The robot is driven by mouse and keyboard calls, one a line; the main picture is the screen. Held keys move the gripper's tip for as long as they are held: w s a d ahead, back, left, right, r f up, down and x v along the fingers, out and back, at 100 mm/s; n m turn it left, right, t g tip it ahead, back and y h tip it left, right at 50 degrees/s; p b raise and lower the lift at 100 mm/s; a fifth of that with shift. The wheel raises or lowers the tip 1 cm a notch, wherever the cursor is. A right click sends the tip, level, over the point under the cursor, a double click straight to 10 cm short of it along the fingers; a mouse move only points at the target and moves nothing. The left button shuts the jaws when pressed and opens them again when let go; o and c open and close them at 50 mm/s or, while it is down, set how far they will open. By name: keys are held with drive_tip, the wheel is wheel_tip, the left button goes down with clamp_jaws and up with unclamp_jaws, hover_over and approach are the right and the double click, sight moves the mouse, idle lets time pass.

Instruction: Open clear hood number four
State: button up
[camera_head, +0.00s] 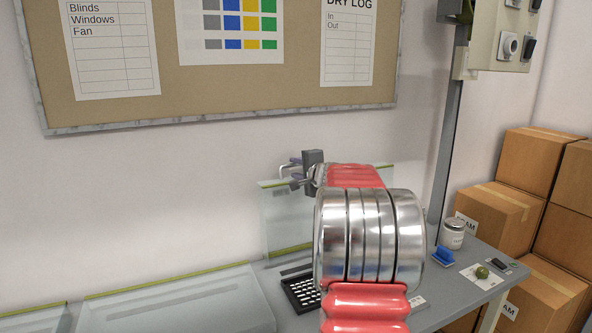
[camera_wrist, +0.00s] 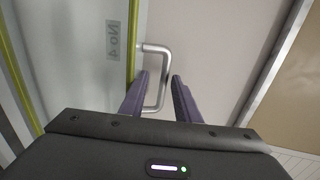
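Clear hood number four (camera_head: 282,222) stands upright near the wall in the head view, with a green strip along its top edge. In the wrist view the hood (camera_wrist: 85,75) fills the left side and bears a "No 4" label (camera_wrist: 113,42). Its silver bar handle (camera_wrist: 165,70) sticks out from the edge. My gripper (camera_wrist: 160,78) has its two purple fingers apart, one on each side of the handle bar. My gripper also shows at the handle in the head view (camera_head: 296,172). My arm hides the hood's right part.
A black keyboard (camera_head: 301,292) lies on the grey bench below the raised hood. Another clear hood (camera_head: 180,305) lies low to the left. A tin (camera_head: 453,234), a blue object (camera_head: 442,256) and a green ball (camera_head: 482,272) are at the right. Cardboard boxes (camera_head: 498,217) stand beyond.

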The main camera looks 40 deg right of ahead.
drive_tip(key=v, duration=1.3)
drive_tip(key=shift+s, duration=0.1)
idle(0.4)
